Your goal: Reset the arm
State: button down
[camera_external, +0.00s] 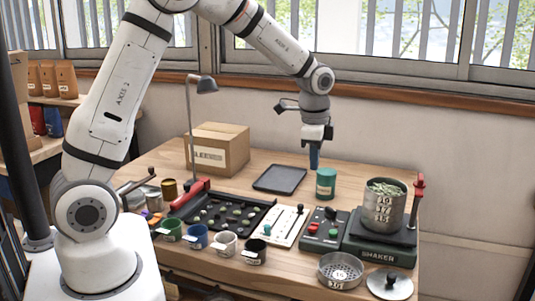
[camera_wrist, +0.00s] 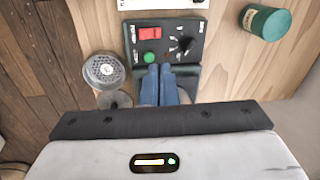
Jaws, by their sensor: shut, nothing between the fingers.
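My arm reaches from its white base at the left over the wooden table. My gripper (camera_external: 314,164) points down in the air above the back of the table, near the green tin (camera_external: 326,184). In the wrist view my gripper (camera_wrist: 160,68) shows two blue fingers closed together with nothing between them. Behind the fingertips in that view lies the black control box (camera_wrist: 165,40) with a red switch, a green button and a dial. The lower part of the wrist view is hidden by my gripper body.
A green shaker (camera_external: 378,246) bears a metal pot (camera_external: 384,214) of pale green beans. A sieve (camera_external: 340,271) and a lid (camera_external: 390,285) lie at the front right. Several mugs stand before the black bean tray (camera_external: 262,222). A lamp (camera_external: 203,84), a carton (camera_external: 217,150) and a dark tray (camera_external: 280,179) are behind.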

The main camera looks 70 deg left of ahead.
jog(key=s+d+r+n+t, duration=0.1)
jog(key=s+d+r+n, duration=0.15)
jog(key=s+r, duration=0.35)
jog(key=s+d+r+n, duration=0.2)
jog(key=s+d+r, duration=0.1)
jog(key=s, duration=0.6)
jog(key=s+d+n+t, duration=0.1)
jog(key=s+d+n, duration=0.2)
jog(key=s, duration=1)
jog(key=shift+s+d+r+n+h, duration=0.25)
jog(key=shift+n+h, duration=0.1)
jog(key=shift+h, duration=0.05)
jog(key=shift+w, duration=0.1)
dwell(0.4)
